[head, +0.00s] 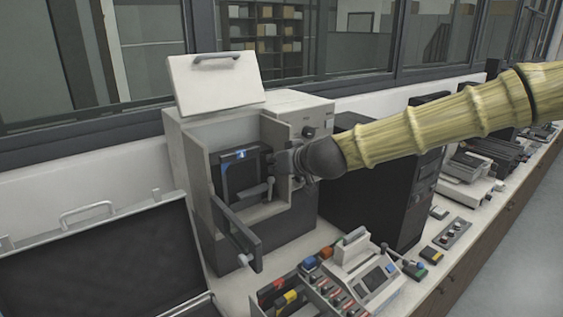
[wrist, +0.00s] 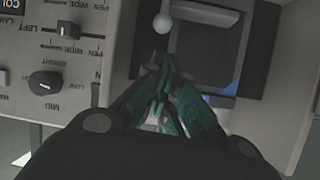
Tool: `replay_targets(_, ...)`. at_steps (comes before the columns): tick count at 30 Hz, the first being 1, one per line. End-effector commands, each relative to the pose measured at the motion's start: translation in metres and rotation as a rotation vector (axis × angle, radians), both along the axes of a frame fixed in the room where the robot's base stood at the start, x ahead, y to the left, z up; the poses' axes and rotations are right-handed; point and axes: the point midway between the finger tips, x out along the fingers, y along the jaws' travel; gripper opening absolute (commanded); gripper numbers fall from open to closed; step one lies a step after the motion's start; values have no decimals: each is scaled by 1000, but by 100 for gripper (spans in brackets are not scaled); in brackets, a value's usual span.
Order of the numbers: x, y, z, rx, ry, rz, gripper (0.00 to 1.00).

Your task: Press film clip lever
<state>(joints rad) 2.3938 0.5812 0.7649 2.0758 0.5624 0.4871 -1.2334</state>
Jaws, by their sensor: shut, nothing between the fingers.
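The mounting press (head: 190,170) is a pale box on the bench with its lid raised. Inside its recess is a dark film frame (head: 240,177) with a small blue light; the frame also shows in the wrist view (wrist: 222,60). A lever (head: 270,187) with a light knob stands at the right of the frame; its round knob (wrist: 162,22) shows just beyond my fingertips in the wrist view. My gripper (wrist: 165,65) is shut and empty, with its fingertips pointing into the recess close to the lever. I cannot tell whether they touch it.
A front door (head: 238,238) with a knob hangs open below the recess. A panel with dark dials (wrist: 45,82) lies left of my fingers. A black box (head: 370,180) stands to the right, and a button console (head: 375,280) sits in front. A dark screen (head: 100,255) is at the left.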

Motion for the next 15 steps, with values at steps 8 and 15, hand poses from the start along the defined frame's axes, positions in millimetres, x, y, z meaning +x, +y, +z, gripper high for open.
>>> replay_targets(8, 18, 3, -12, 1, 9, -6, 0)
replay_targets(15, 21, 6, -14, 0, 10, -4, 0)
